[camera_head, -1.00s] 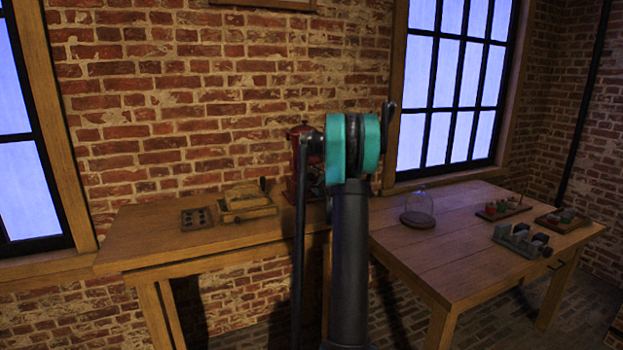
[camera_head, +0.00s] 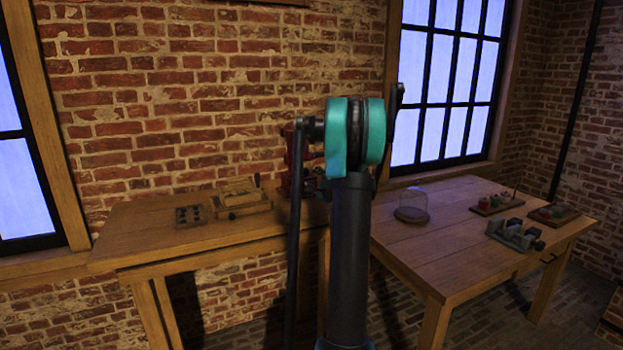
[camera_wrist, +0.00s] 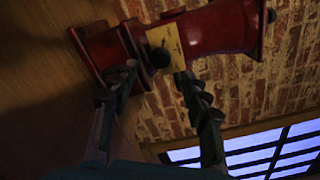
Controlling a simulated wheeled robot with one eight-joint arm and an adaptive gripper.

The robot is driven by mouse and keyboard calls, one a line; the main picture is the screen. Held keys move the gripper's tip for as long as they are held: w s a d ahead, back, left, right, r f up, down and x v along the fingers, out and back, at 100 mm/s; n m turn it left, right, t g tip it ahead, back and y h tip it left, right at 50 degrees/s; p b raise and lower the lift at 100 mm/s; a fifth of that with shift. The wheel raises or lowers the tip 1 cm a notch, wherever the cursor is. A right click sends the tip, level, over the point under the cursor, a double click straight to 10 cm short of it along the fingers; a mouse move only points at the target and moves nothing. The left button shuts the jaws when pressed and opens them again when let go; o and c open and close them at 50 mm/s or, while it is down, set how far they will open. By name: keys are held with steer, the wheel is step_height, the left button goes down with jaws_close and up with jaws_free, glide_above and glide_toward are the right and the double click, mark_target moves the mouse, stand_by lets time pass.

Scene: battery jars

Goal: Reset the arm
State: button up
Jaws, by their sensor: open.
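My arm stands upright in the middle of the head view, with a teal joint at its top; my gripper is hidden there. In the wrist view my gripper (camera_wrist: 165,105) is open, its two dark fingers apart with nothing between them. Beyond the fingertips is a red machine (camera_wrist: 215,28) with a yellowish plate (camera_wrist: 172,48) and a dark round knob (camera_wrist: 160,57). The red machine also shows in the head view (camera_head: 291,160), partly hidden behind my arm. I cannot tell whether a finger touches it.
The left wooden table (camera_head: 150,238) bears a dark holed block (camera_head: 188,216) and a wooden box (camera_head: 243,196). The right table (camera_head: 450,240) bears a glass dome (camera_head: 412,203), a grey fixture (camera_head: 514,235) and small trays (camera_head: 493,205). A brick wall stands behind.

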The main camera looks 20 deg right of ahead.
stand_by(0.4)
steer(key=s+a+f+n+g+y, duration=0.2)
steer(key=s+a+f+n+g, duration=0.2)
steer(key=s+a+n, duration=0.65)
steer(key=s+a+f+n+g+y, duration=0.2)
steer(key=s+a+f+n+g, duration=0.2)
steer(key=s+a, duration=0.75)
steer(key=s+a+f+n+g+h, duration=0.1)
steer(key=s+f+n+g+h, duration=0.1)
steer(key=s+f, duration=0.4)
steer(key=s+a+f+n+g+h, duration=0.2)
steer(key=s+f+n, duration=0.5)
steer(key=s, duration=0.9)
steer(key=shift+s+a+f+g+h, duration=0.2)
steer(key=shift+s+g+h, duration=0.1)
steer(key=shift+g, duration=0.6)
